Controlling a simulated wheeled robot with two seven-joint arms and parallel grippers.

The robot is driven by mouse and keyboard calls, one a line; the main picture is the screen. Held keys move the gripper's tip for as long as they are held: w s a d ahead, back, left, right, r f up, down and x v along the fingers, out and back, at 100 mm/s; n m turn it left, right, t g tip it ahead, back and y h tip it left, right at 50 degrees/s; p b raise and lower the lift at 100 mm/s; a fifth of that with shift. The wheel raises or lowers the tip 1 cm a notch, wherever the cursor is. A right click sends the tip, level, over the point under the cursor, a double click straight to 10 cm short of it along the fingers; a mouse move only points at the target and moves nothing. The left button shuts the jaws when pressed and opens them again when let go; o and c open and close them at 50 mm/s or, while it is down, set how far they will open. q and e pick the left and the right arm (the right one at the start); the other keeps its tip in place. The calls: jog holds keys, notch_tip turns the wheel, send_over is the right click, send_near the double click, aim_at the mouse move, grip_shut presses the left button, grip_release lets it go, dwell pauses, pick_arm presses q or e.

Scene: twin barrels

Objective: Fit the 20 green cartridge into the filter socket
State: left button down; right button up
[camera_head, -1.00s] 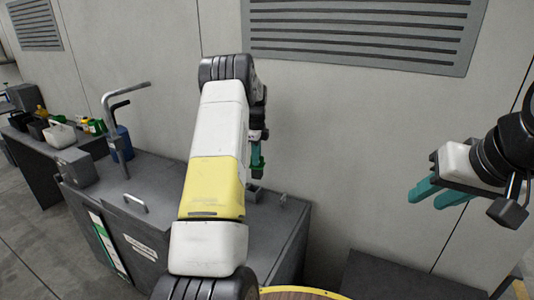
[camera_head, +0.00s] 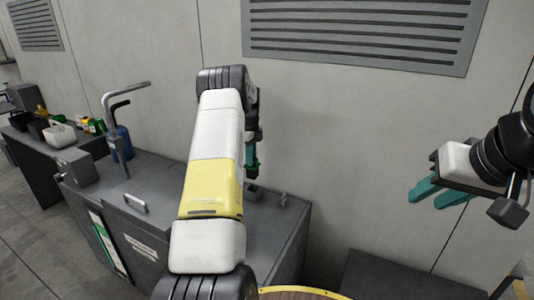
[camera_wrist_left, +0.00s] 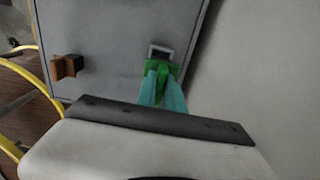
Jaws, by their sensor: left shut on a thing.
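In the left wrist view my left gripper (camera_wrist_left: 162,88) is shut on a green cartridge (camera_wrist_left: 161,69). The cartridge's far end is close to a small square grey socket (camera_wrist_left: 160,51) on the grey cabinet top. I cannot tell whether they touch. In the head view the left arm covers most of the left gripper (camera_head: 252,158), and a bit of green shows at its tips. The socket (camera_head: 254,189) shows below it. My right gripper (camera_head: 440,194) has teal fingers spread apart, empty, in front of the wall at the right.
The grey cabinet (camera_head: 150,210) carries a bent pipe (camera_head: 120,120) and a handle. A side bench (camera_head: 50,150) at the left holds bottles and containers. In the left wrist view a brown block (camera_wrist_left: 67,67) stands on the cabinet. A yellow-rimmed barrel (camera_head: 300,293) is at the bottom.

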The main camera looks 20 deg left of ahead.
aim_at(252, 168)
pick_arm(q)
jog(key=shift+f, duration=2.3)
jog(key=shift+f, duration=3.05)
jog(key=c, duration=1.4)
grip_release()
jog(key=shift+o, duration=0.2)
jog(key=shift+r, duration=3.95)
